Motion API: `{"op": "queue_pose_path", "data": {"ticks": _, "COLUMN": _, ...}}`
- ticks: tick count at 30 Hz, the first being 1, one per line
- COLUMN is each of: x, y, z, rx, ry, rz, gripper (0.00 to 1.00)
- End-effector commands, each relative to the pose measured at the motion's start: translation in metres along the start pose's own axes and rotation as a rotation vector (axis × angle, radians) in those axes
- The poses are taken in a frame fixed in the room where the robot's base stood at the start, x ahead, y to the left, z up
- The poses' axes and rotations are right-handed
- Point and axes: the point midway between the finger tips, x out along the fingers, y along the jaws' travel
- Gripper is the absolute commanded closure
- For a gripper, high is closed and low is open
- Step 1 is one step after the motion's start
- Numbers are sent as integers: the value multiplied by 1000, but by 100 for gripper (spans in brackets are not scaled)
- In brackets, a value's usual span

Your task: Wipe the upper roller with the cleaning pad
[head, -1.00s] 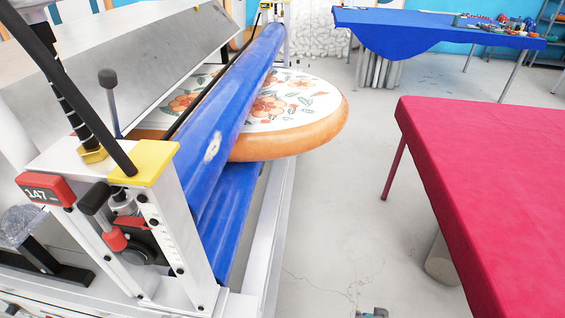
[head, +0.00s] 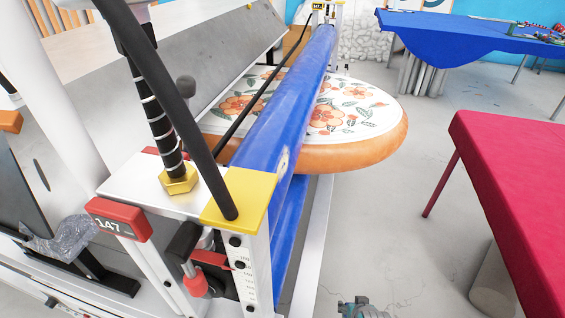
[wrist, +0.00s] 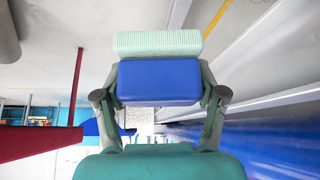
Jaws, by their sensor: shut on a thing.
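The upper roller (head: 292,105) is a long blue cylinder running away from me on the machine, with a pale smudge near its close end. The lower roller (head: 290,225) shows beneath it. In the wrist view my gripper (wrist: 160,90) is shut on the cleaning pad, a blue block (wrist: 158,82) with a pale green ribbed face (wrist: 158,44). A blue roller surface (wrist: 265,148) lies at the lower right there, apart from the pad. In the head view only a small teal-grey part, probably my gripper's, shows at the bottom edge; the pad is hidden there.
A round floral board (head: 350,158) with an orange rim sticks out between the rollers. The machine's end frame has a yellow cap (head: 240,200) and a red 147 display (head: 118,218). A red table (head: 520,150) stands right, a blue table (head: 470,35) behind. Floor between is clear.

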Motion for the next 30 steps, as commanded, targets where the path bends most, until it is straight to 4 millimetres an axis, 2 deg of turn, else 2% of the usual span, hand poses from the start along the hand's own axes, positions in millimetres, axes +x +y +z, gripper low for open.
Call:
{"op": "queue_pose_path", "data": {"ticks": 8, "x": 0, "y": 0, "z": -2, "rx": 0, "ry": 2, "rz": -1, "gripper": 58}}
{"op": "queue_pose_path", "data": {"ticks": 11, "x": -4, "y": -3, "z": -11, "rx": 3, "ry": 13, "rz": -7, "gripper": 58}}
{"op": "queue_pose_path", "data": {"ticks": 13, "x": -9, "y": -8, "z": -24, "rx": 7, "ry": 28, "rz": -16, "gripper": 58}}
{"op": "queue_pose_path", "data": {"ticks": 20, "x": -46, "y": -34, "z": -100, "rx": 20, "ry": 121, "rz": -88, "gripper": 58}}
{"op": "queue_pose_path", "data": {"ticks": 26, "x": -93, "y": -59, "z": -166, "rx": 8, "ry": 209, "rz": -188, "gripper": 58}}
{"op": "queue_pose_path", "data": {"ticks": 30, "x": -132, "y": -76, "z": -208, "rx": -13, "ry": 271, "rz": -275, "gripper": 58}}
